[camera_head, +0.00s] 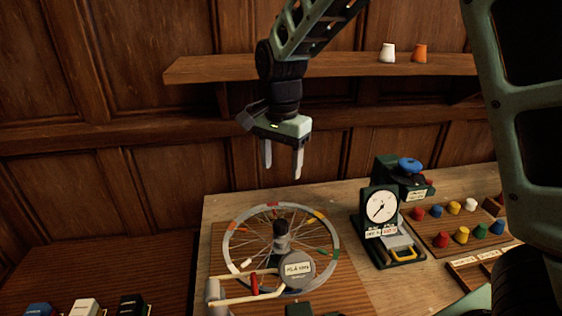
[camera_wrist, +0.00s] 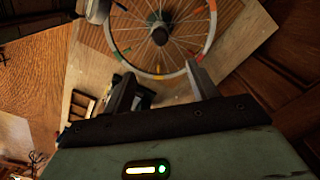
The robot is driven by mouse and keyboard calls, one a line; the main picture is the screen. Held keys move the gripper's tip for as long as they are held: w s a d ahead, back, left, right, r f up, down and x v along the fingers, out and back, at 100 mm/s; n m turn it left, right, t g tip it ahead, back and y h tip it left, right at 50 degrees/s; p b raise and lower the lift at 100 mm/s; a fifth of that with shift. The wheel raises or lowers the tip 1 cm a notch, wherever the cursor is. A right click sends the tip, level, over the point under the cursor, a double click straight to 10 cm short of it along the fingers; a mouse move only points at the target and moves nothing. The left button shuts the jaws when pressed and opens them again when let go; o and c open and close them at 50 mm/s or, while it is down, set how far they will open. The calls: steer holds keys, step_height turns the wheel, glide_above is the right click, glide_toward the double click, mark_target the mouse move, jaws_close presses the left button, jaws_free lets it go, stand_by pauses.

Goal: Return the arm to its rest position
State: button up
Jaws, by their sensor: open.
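My gripper (camera_head: 283,160) hangs fingers-down in the air above the far edge of the table, in front of the wooden wall panels. Its two pale fingers are apart, with nothing between them. In the wrist view my gripper (camera_wrist: 165,85) shows its two fingers spread, with the spoked wheel (camera_wrist: 115,38) beyond them. In the head view the wheel (camera_head: 231,229) lies on a board below my gripper, well apart from it. My arm reaches up from the gripper towards the top of the head view.
A dial gauge (camera_head: 380,206) stands right of the wheel, before a device with a blue knob (camera_head: 410,165). A board (camera_head: 440,238) of coloured pegs is further right. A shelf (camera_head: 215,68) with white (camera_head: 387,52) and orange (camera_head: 420,52) cups runs behind my arm. Small boxes (camera_head: 84,307) stand front left.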

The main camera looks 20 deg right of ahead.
steer(key=s+a+f+n+b, duration=0.2)
steer(key=s+n, duration=0.4)
steer(key=s, duration=0.3)
steer(key=s+a+f+n+b, duration=0.2)
steer(key=s+f+n, duration=0.2)
steer(key=s, duration=0.5)
steer(key=s+a+f+n+b, duration=0.2)
steer(key=s+f+n+b, duration=0.1)
steer(key=s+n, duration=0.6)
steer(key=shift+a+f+y, duration=0.2)
steer(key=shift+y, duration=0.1)
steer(key=shift+c, duration=0.3)
